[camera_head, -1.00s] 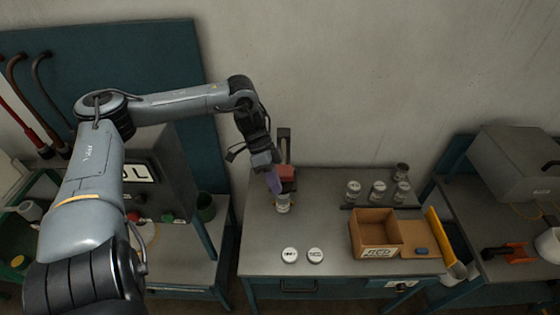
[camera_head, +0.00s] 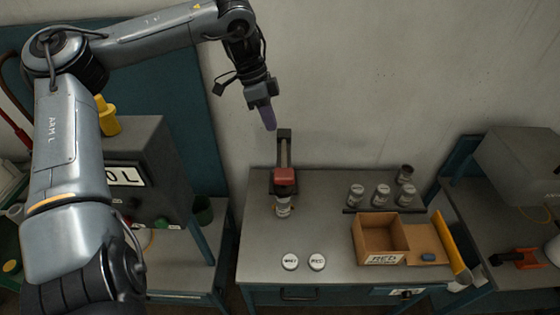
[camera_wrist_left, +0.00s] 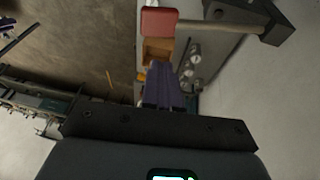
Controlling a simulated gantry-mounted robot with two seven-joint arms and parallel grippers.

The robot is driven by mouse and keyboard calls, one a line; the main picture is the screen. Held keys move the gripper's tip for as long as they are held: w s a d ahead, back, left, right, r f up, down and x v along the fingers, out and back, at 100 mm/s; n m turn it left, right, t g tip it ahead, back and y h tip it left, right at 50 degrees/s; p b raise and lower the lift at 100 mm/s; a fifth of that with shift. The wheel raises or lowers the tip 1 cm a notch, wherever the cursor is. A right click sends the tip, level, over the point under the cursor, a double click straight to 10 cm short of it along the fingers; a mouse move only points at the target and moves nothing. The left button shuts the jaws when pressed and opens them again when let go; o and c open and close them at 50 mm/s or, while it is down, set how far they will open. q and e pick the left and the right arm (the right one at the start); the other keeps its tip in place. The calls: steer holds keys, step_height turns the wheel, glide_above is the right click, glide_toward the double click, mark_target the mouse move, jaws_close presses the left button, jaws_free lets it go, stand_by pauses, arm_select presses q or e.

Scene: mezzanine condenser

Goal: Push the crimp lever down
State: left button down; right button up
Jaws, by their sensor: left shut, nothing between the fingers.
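The crimp lever (camera_head: 284,150) is a dark upright bar at the back of the middle table, with a red block (camera_head: 284,177) at its lower front in the head view. A small labelled jar (camera_head: 283,207) stands just below the red block. My left gripper (camera_head: 268,119) has purple fingers, is shut and empty, and hangs above and slightly left of the lever, apart from it. In the left wrist view the purple fingers (camera_wrist_left: 163,85) point toward the red block (camera_wrist_left: 159,21) and the bar (camera_wrist_left: 222,25). My right gripper is not in view.
Two white lids (camera_head: 290,262) lie at the table's front. Several jars (camera_head: 381,194) stand at the back right. An open cardboard box (camera_head: 383,259) sits right of centre. A grey control box (camera_head: 140,170) stands to the left. The table middle is clear.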

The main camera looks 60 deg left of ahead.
arm_select(q)
steer(key=shift+f, duration=0.1)
steer(key=p, duration=0.2)
glide_above(284, 173)
steer(key=a, duration=0.2)
step_height(284, 173, down, 10)
steer(key=shift+s+d+r, duration=0.1)
steer(key=shift+d+r, duration=0.05)
steer(key=shift+r, duration=0.1)
steer(key=shift+s+d+f+p, duration=0.1)
steer(key=shift+d+f, duration=0.1)
steer(key=shift+f, duration=0.4)
steer(key=shift+s+d+f+p, duration=0.1)
steer(key=shift+d+f+p, duration=0.05)
steer(key=shift+f, duration=0.45)
steer(key=shift+s+d+f+p, duration=0.1)
steer(key=shift+d+f, duration=0.1)
steer(key=shift+f, duration=0.4)
